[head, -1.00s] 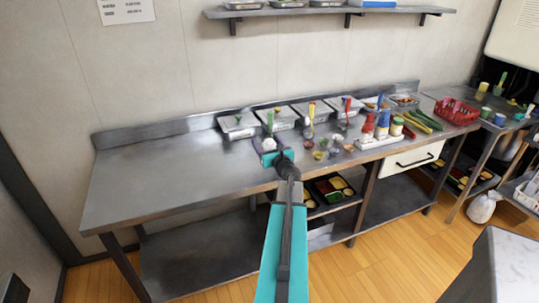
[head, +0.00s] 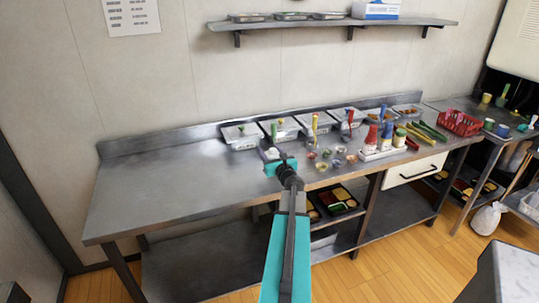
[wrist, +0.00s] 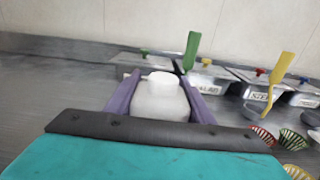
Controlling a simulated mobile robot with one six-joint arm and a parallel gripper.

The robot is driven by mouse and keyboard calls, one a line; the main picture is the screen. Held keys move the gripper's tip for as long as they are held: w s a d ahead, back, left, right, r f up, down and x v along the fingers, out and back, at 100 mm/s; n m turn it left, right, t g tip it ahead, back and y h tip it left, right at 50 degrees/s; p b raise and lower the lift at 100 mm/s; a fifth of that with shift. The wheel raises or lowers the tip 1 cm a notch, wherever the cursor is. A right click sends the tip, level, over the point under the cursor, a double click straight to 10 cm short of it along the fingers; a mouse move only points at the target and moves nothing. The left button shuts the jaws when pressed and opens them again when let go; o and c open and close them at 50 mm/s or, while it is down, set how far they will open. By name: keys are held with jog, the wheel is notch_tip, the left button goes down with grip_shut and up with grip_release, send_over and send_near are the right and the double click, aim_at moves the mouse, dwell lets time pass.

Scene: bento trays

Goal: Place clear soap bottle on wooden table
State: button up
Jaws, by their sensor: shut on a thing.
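A white, cloudy bottle (wrist: 160,100) with a short wide cap stands upright between the purple fingers of my gripper (wrist: 161,80). The fingers are shut on its sides. In the head view my gripper (head: 270,156) is over the metal table (head: 160,185), near its middle, with the bottle partly hidden by my wrist. I cannot tell whether the bottle's base touches the table. The table's top looks like steel; no wooden table shows.
Metal containers (head: 241,136) with utensils line the back of the table. Small bowls (head: 338,150), sauce bottles (head: 371,138) and a red basket (head: 460,122) stand to the right. The table's left half is clear. A shelf (head: 330,22) hangs above.

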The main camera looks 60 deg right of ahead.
notch_tip(320, 180, up, 2)
jog(key=shift+r+p, duration=0.25)
jog(key=shift+p, duration=0.15)
jog(key=s+a+r+b, duration=0.1)
jog(key=s+a, duration=0.5)
jog(key=a, duration=0.2)
jog(key=shift+s+a+r, duration=0.15)
jog(key=shift+a, duration=0.2)
jog(key=shift+p, duration=0.35)
jog(key=p, duration=0.5)
jog(key=shift+s+a+r, duration=0.1)
jog(key=shift+a, duration=0.25)
jog(key=p+v, duration=0.2)
jog(key=p, duration=0.6)
jog(key=shift+a+p, duration=0.1)
jog(key=shift+p, duration=0.2)
jog(key=shift+s+a, duration=0.35)
jog(key=shift+a, duration=0.2)
jog(key=shift+s+a, duration=0.35)
jog(key=shift+a, duration=0.15)
